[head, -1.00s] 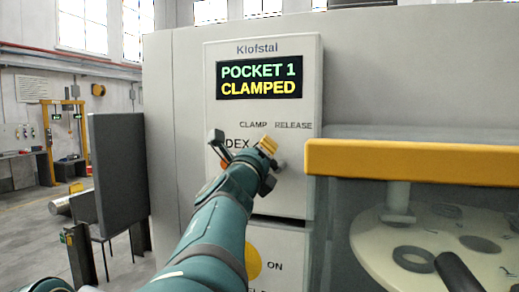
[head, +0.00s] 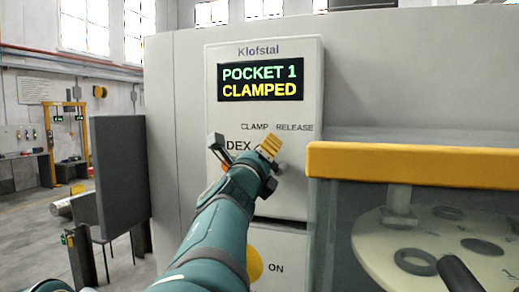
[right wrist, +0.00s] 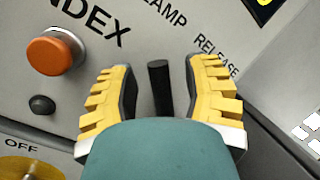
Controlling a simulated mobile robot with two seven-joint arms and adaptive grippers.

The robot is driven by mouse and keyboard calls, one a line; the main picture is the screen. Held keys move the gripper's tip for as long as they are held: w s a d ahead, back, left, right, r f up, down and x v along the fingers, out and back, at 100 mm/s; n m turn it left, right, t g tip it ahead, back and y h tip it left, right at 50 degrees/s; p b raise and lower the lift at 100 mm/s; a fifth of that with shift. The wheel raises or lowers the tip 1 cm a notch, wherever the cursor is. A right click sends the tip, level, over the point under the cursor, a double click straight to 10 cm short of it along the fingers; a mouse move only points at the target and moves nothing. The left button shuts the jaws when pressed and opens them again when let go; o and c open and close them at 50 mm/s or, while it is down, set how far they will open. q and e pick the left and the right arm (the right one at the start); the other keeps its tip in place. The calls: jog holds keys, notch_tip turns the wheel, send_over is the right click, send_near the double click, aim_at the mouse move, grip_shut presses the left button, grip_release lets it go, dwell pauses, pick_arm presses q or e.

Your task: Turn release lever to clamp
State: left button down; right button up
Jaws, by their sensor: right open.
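The release lever is a short black bar (right wrist: 160,88) on the grey control panel (head: 300,75), below and between the labels CLAMP and RELEASE. My right gripper (right wrist: 160,72) is open, with one yellow-padded finger on each side of the lever. Gaps show between the lever and both fingers, and I see no contact. In the head view the right gripper (head: 269,150) is at the panel, just below these labels, and hides most of the lever. The display (head: 260,80) reads POCKET 1 CLAMPED. My left gripper is out of view.
An orange button (right wrist: 55,50) and a small black knob (right wrist: 42,104) lie left of the gripper in the wrist view. A yellow disc (right wrist: 28,168) sits below. A yellow-topped guard (head: 400,160) projects to the right of the panel, over a round plate (head: 375,240).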

notch_tip(320, 180, up, 10)
dwell(0.6)
jog(key=shift+o, duration=0.2)
jog(key=shift+c, duration=0.2)
